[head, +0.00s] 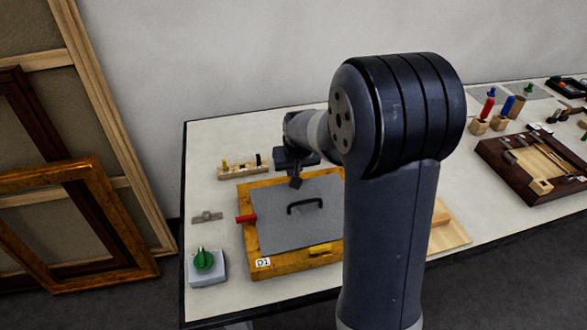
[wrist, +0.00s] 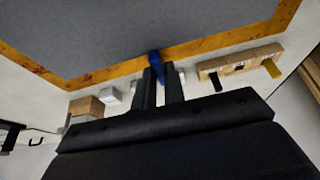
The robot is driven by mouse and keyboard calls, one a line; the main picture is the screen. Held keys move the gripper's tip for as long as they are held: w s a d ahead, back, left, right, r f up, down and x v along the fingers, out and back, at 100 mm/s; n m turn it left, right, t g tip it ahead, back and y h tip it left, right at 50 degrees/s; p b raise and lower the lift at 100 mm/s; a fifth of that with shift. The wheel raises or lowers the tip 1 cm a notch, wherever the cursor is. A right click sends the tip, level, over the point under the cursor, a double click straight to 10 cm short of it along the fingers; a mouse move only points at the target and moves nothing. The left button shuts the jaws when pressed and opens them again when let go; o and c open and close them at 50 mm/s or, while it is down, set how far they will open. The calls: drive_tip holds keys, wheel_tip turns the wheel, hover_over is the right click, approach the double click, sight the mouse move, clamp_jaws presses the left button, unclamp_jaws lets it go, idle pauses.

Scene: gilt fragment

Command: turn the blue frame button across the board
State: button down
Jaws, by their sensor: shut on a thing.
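The gilt frame (head: 260,263), tagged D1, lies flat on the table with a grey board (head: 290,235) inside it. The board has a black handle (head: 304,206). The blue frame button (wrist: 154,58) shows in the wrist view on the frame's far rail, its tip close to the board's edge; my gripper hides it in the head view. My gripper (wrist: 159,74) is shut on the blue button, one finger on each side. In the head view my gripper (head: 297,182) is at the frame's far edge. A red button (head: 246,218) and a yellow button (head: 320,249) sit on other rails.
A wooden rack with pegs (head: 243,171) stands behind the frame. A green knob (head: 204,258) on a grey block and a metal plate (head: 207,217) lie at left. A dark tool tray (head: 490,150) is at right. My arm hides the frame's right side.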

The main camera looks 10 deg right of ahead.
idle(0.4)
drive_tip(key=c, duration=1.5)
unclamp_jaws()
drive_tip(key=v, duration=1.1)
drive_tip(key=shift+f, duration=0.15)
drive_tip(key=x, duration=1.1)
